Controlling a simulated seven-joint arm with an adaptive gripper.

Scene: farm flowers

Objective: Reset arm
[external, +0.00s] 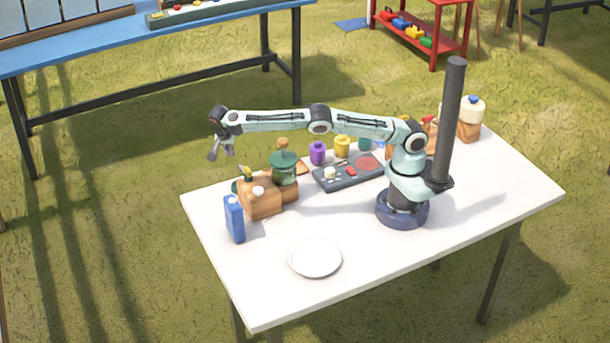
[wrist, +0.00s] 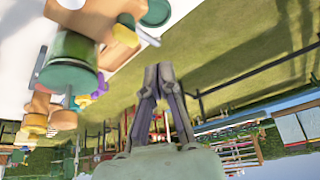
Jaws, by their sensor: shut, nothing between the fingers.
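My arm stands on the white table (external: 370,255) and stretches to the left. My gripper (external: 213,157) hangs in the air past the table's far left edge, above the grass. It is clear of the things on the table. In the wrist view my gripper (wrist: 158,70) has its fingers together with nothing between them. The nearest objects are a green jar (external: 284,168) with an orange top and a wooden crate (external: 264,205), both below and to the right of the gripper in the external view.
A blue carton (external: 234,218) stands beside the crate. A white plate (external: 315,258) lies near the front edge. A dark tray (external: 348,172) and purple (external: 318,152) and yellow (external: 342,146) jars stand mid-table. A white jug (external: 469,110) is at the right. The front right tabletop is clear.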

